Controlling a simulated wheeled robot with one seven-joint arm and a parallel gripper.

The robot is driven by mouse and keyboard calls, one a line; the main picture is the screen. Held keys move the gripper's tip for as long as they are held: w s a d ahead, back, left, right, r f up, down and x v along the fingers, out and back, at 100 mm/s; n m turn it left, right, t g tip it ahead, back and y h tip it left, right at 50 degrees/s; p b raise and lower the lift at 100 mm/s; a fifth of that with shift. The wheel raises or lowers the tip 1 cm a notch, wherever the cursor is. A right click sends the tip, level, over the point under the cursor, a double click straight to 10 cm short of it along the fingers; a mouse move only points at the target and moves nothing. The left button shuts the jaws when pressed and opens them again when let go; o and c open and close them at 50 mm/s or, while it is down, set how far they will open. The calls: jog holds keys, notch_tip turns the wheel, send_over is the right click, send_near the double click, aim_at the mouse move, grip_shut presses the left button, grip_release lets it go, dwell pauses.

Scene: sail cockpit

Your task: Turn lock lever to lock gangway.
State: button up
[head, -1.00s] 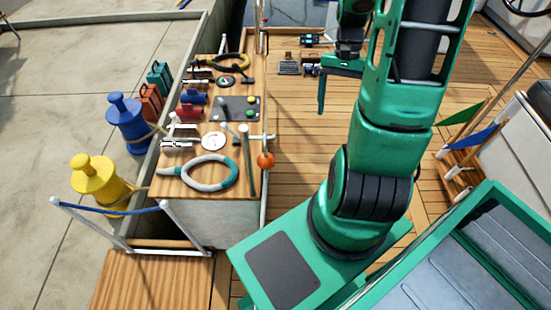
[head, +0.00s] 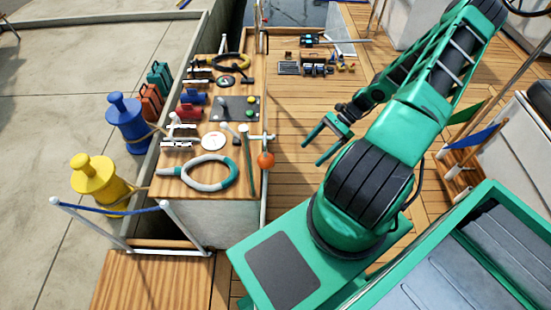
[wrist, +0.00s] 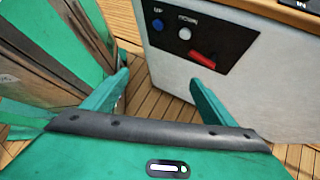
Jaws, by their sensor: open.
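In the wrist view a red lever (wrist: 202,59) sits on a black panel (wrist: 225,38) on a white cabinet side, below and right of a blue button marked UP (wrist: 157,24) and a white button marked DOWN (wrist: 184,33). My gripper (wrist: 160,82) is open and empty, apart from the lever, with the panel beyond its fingers. In the head view my gripper (head: 311,154) hangs over the deck, right of the counter. The panel and lever do not show there. A wooden walkway (head: 150,283) with white rails at lower left may be the gangway.
Blue (head: 125,118) and yellow (head: 97,180) bollards stand on the left. The planked deck (head: 300,100) between counter and arm is clear.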

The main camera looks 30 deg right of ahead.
jog(key=w+a+f+m+t+y, duration=0.2)
jog(key=w+a+f+m+t, duration=0.3)
jog(key=w+a+f, duration=0.5)
jog(key=shift+w+m+t, duration=0.35)
jog(key=shift+m+t, duration=0.05)
jog(key=shift+t, duration=0.1)
